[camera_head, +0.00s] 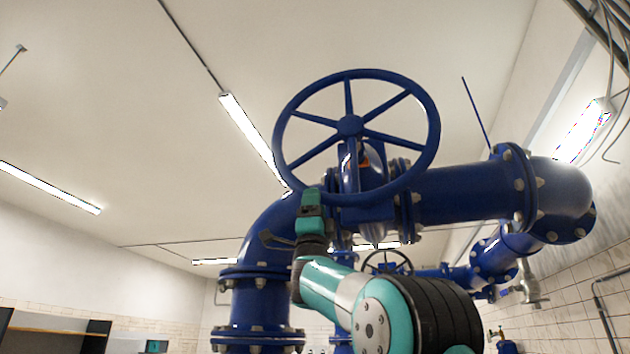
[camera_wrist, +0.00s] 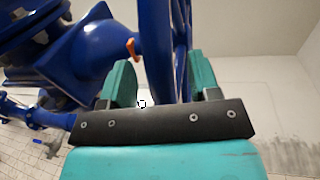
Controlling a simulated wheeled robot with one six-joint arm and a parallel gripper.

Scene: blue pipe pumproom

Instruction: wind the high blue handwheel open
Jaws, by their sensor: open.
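The high blue handwheel (camera_head: 349,125) is a spoked ring on a valve on the overhead pipe, seen in the upper middle of the head view. My gripper (camera_head: 311,200) reaches up to the lower left part of its rim. In the wrist view the wheel's blue rim (camera_wrist: 160,60) passes between the two teal fingers of my gripper (camera_wrist: 160,72). The fingers are open and stand on either side of the rim, with a visible gap at the right finger. The exact contact at the rim is hidden in the head view.
Thick blue flanged pipe (camera_head: 465,193) runs right from the valve, and a blue elbow (camera_head: 270,235) drops at the left. A smaller handwheel (camera_head: 388,262) sits lower behind my arm. An orange piece (camera_wrist: 132,48) shows near the valve. Open room lies at the left.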

